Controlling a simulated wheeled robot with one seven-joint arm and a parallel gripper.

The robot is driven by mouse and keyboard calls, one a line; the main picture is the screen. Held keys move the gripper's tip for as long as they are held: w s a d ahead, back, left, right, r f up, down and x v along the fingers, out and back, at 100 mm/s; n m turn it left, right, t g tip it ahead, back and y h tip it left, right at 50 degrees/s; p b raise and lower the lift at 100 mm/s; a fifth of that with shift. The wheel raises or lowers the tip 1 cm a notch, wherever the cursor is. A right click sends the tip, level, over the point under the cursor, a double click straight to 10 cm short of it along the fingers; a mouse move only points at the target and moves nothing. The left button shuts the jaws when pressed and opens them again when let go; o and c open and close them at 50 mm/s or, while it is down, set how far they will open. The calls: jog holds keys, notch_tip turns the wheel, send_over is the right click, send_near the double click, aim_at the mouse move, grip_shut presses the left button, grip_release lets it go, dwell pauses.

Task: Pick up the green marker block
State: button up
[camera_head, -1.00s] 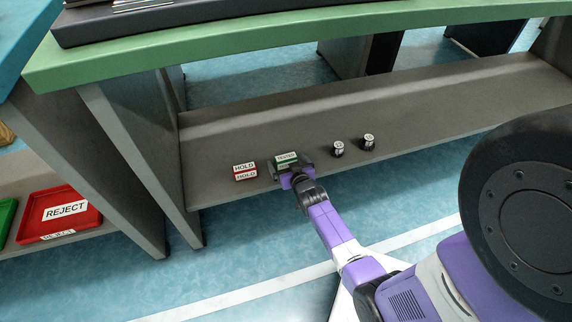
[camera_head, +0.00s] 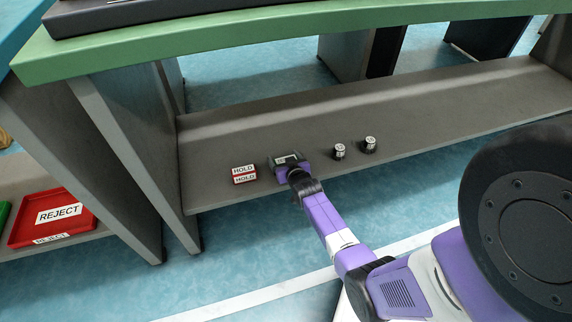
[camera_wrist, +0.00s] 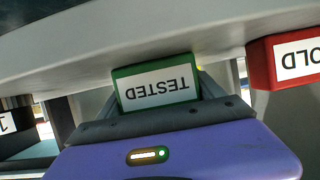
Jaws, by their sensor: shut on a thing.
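The green marker block (camera_wrist: 157,82) has a white label reading TESTED, upside down in the wrist view. It sits between the fingers of my gripper (camera_wrist: 155,108), which is shut on it. In the head view my gripper (camera_head: 289,162) is over the lower grey shelf, and it hides most of the block, with only a bit of the pale label showing. I cannot tell whether the block touches the shelf.
A red HOLD block (camera_head: 244,174) stands just left of my gripper; it also shows in the wrist view (camera_wrist: 262,62). Two small black-and-white cylinders (camera_head: 339,151) (camera_head: 369,144) stand to the right. The green-edged worktop (camera_head: 250,42) overhangs the shelf (camera_head: 450,105). A red REJECT tray (camera_head: 28,232) is far left.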

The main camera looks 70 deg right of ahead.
notch_tip(320, 180, up, 20)
jog(key=p, duration=1)
jog(key=w+a+r+n+t+y, duration=0.1)
jog(key=w+a+r+n, duration=0.1)
jog(key=a, duration=0.5)
jog(key=w+a+r+n+t+y, duration=0.1)
jog(key=w+a+r+y, duration=0.15)
jog(key=a, duration=0.55)
jog(key=w+a+r+n+t+y, duration=0.1)
jog(key=w+a+r+n, duration=0.15)
jog(key=a, duration=0.45)
jog(key=s+a+r+n+t+y, duration=0.15)
jog(key=a+n+y, duration=0.35)
jog(key=a, duration=1.8)
notch_tip(320, 180, up, 15)
jog(key=s+p, duration=0.2)
jog(key=p, duration=2.3)
jog(key=shift+s+d+f+m+y+p, duration=0.15)
jog(key=shift+s+d+m+y+p, duration=0.05)
jog(key=shift+d+m+y+p, duration=0.2)
